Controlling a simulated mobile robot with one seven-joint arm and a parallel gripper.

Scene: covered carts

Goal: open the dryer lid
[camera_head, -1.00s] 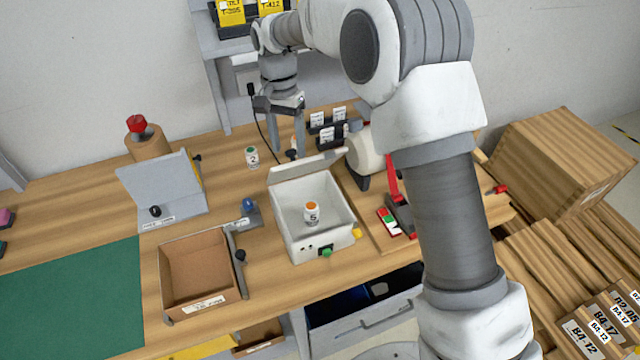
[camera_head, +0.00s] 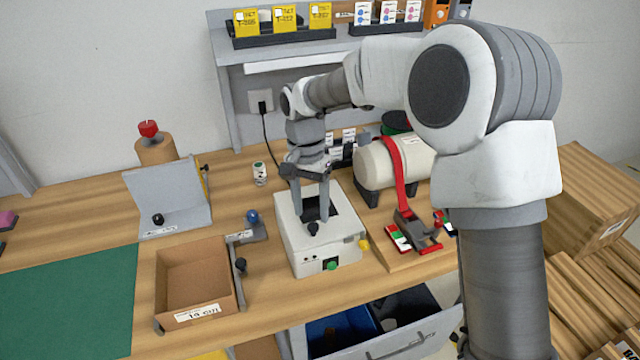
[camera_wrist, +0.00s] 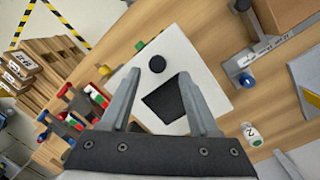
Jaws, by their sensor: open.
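The dryer is a white box (camera_head: 296,255) on the bench with a green button (camera_head: 331,266) on its front. Its lid (camera_wrist: 205,75) lies down over the top and has a dark window-like patch (camera_wrist: 166,100) and a round black knob (camera_wrist: 157,63). The knob also shows in the head view (camera_head: 313,229). My gripper (camera_head: 315,218) points down just over the lid, open and empty. In the wrist view its fingertips (camera_wrist: 158,75) are spread to either side of the knob's line, with the knob slightly beyond them. The inside of the dryer is hidden.
An open brown box (camera_head: 195,275) stands left of the dryer, with a blue-knobbed fixture (camera_head: 252,216) between. A small white bottle (camera_head: 260,174) stands behind. A white cylinder with a red strap (camera_head: 375,165) is close on the right. A drawer (camera_head: 400,335) is open below.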

